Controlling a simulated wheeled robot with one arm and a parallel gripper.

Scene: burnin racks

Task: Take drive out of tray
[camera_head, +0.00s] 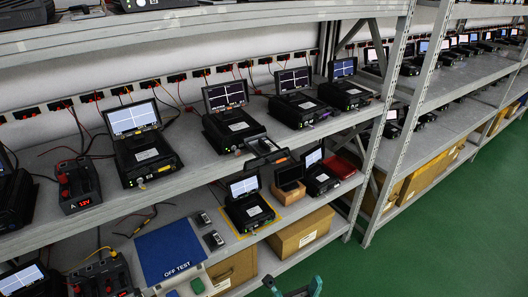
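My gripper (293,287) shows only at the bottom edge, with two teal fingertips standing apart and nothing seen between them. It is well below and in front of the shelves. I cannot tell for sure which item is the drive or its tray. A small flat grey and black unit with orange trim (268,152) lies at the front edge of the upper shelf. Two small dark boxes (214,240) lie on the lower shelf beside a blue panel marked OFF TEST (169,250).
Several black testers with screens (146,155) line the upper shelf (215,180). A tester (249,215) stands within a yellow outline on the lower shelf. Cardboard boxes (301,232) sit below. Grey rack posts (382,125) rise at centre right. The green floor (440,240) is clear.

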